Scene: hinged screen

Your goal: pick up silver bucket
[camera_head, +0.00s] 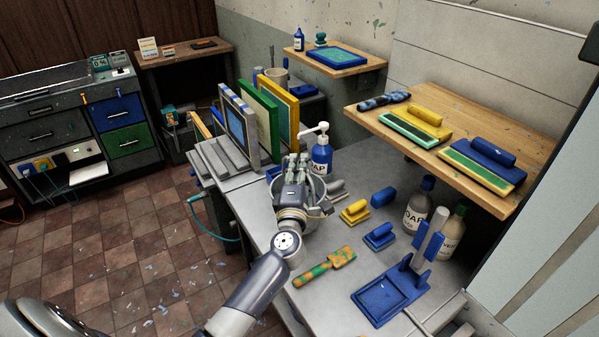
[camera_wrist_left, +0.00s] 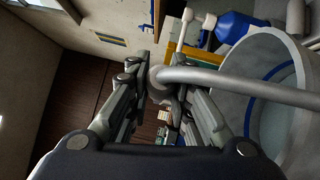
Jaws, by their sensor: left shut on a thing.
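The silver bucket (camera_head: 317,187) stands on the grey workbench, mostly hidden behind my left gripper (camera_head: 292,165) in the head view. In the left wrist view, the bucket (camera_wrist_left: 268,60) fills the right side, with its grey wall and pale blue inside showing. Its thick curved handle (camera_wrist_left: 230,84) runs left to a round end between the fingers of my left gripper (camera_wrist_left: 160,85). The left gripper is shut on that handle. I cannot tell whether the bucket's base touches the bench. My right gripper is not in view.
A blue soap bottle (camera_head: 322,153) stands just behind the bucket. Framed screens (camera_head: 262,115) stand to its left. A wooden shelf (camera_head: 480,110) overhangs the bench.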

